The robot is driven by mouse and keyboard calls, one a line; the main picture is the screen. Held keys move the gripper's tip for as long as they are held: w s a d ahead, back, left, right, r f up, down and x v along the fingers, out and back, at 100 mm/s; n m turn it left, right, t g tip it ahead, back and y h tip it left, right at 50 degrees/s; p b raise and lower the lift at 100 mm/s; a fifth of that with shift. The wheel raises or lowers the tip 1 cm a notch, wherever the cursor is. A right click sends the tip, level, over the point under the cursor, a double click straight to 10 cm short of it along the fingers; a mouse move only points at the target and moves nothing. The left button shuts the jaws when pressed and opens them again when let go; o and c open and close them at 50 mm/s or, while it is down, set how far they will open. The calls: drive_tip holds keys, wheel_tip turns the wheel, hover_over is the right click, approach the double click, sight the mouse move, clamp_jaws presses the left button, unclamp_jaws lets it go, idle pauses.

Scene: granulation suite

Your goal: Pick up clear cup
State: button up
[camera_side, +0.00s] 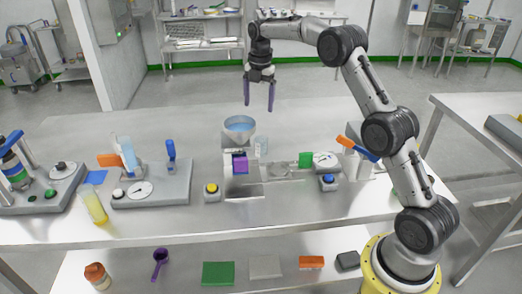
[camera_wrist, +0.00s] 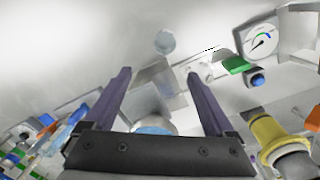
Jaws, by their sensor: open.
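The clear cup (camera_side: 261,146) is small and see-through, and stands on the table just right of the blue-filled hopper (camera_side: 240,127) in the side view. In the wrist view a round translucent shape, which looks like the cup (camera_wrist: 165,42), lies beyond the fingertips, near the middle. My gripper (camera_side: 259,107) is open and empty, pointing down in the air above the hopper and cup. Its two purple fingers (camera_wrist: 158,74) stand apart in the wrist view, with nothing between the tips. The hopper is partly hidden behind the gripper's base there.
A purple block (camera_side: 240,163) sits under the hopper. A yellow button (camera_side: 212,190) and a grey dial station (camera_side: 150,190) are left. The table's back is clear.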

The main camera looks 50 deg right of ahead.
hover_over(261, 146)
drive_tip(key=d, duration=0.2)
drive_tip(key=shift+g, duration=0.4)
drive_tip(key=f, duration=1.1)
drive_tip(key=shift+w+a+f, duration=0.15)
drive_tip(key=shift+w+f, duration=0.05)
drive_tip(key=shift+w, duration=0.05)
drive_tip(key=shift+w+f, duration=0.2)
drive_tip(key=shift+f, duration=1.3)
drive_tip(key=shift+w+f, duration=0.2)
drive_tip(key=shift+f, duration=1.3)
clamp_jaws()
drive_tip(key=shift+r, duration=0.15)
